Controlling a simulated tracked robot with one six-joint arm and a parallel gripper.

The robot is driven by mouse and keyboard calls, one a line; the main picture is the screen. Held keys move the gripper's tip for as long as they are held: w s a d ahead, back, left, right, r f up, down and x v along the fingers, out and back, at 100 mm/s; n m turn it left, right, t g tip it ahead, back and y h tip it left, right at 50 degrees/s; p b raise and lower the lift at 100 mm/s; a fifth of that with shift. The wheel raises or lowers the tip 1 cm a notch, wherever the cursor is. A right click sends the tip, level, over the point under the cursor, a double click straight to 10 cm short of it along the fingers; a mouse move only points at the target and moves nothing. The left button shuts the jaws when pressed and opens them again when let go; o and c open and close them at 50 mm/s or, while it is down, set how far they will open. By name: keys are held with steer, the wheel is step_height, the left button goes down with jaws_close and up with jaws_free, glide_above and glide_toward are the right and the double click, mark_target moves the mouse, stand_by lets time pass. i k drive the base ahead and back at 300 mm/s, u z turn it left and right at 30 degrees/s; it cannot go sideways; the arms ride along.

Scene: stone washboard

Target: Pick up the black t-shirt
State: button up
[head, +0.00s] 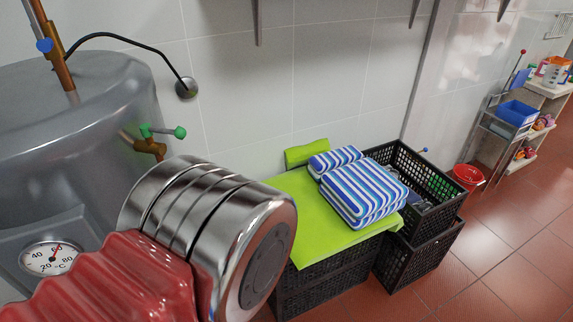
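I cannot make out a black t-shirt in the head view. My gripper is not in view. A red and polished metal part of my arm fills the lower left foreground and hides what lies behind it. A black plastic crate (399,152) stands by the wall, right of the folded cloths. Some greyish items (415,199) show inside it, partly hidden by the cloths and the crate walls. I cannot tell what they are.
Folded blue-and-white striped cloths (365,190) lie on a lime green cloth (322,233) over black crates (330,284). A grey metal tank (70,125) with a dial stands left. A red bucket (467,177) and shelving (497,130) stand right. Tiled floor (510,240) is open at right.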

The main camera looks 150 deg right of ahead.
mark_target(424, 207)
steer(key=z, duration=1.65)
steer(key=k, duration=1.85)
steer(key=z, duration=0.15)
